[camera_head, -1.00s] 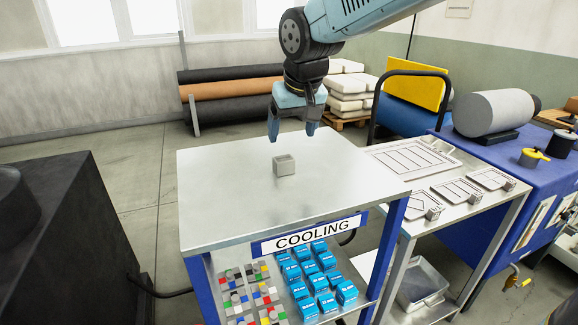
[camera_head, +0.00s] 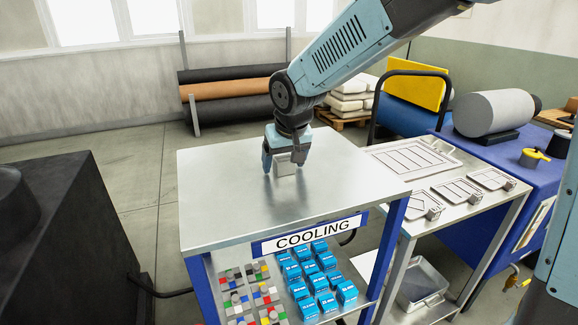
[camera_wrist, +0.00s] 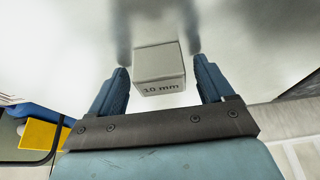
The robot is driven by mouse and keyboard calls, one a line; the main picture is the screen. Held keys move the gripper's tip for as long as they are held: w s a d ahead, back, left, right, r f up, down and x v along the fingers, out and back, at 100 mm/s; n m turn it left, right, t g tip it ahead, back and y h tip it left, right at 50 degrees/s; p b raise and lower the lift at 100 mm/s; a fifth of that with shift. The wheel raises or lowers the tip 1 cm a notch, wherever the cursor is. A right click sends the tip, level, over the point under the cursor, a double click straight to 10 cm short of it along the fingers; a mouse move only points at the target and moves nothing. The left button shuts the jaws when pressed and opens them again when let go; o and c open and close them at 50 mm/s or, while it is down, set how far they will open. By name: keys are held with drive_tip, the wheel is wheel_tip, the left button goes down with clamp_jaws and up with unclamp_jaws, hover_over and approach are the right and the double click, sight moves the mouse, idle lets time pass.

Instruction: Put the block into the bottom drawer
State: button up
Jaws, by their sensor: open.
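The block (camera_head: 285,166) is a small grey cube standing on the metal top of the cooling cart (camera_head: 225,215). In the wrist view the block (camera_wrist: 159,72) shows "10 mm" on one face. My gripper (camera_head: 285,172) is lowered over the block, with a finger on either side. In the wrist view my gripper (camera_wrist: 160,75) is open, with gaps between both fingers and the block. The fingers partly hide the block in the head view. No drawer can be clearly made out in these views.
The cart's shelf below the COOLING sign (camera_head: 308,235) holds several blue boxes (camera_head: 318,282) and small coloured parts (camera_head: 250,295). A metal side table (camera_head: 450,195) with flat plates stands at right. A dark cabinet (camera_head: 60,240) is at left. The cart top around the block is clear.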

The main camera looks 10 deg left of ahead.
sight(284, 158)
clamp_jaws()
idle(0.8)
drive_tip(key=shift+r, duration=0.55)
wheel_tip(284, 158, up, 3)
drive_tip(key=shift+f, duration=0.2)
drive_tip(key=s+d+r, duration=0.2)
drive_tip(key=s+r, duration=0.2)
drive_tip(key=s, duration=0.2)
drive_tip(key=s+d+r, duration=0.2)
drive_tip(key=s+r, duration=0.3)
drive_tip(key=s, duration=0.2)
drive_tip(key=shift+d+r, duration=0.2)
drive_tip(key=shift+d, duration=0.2)
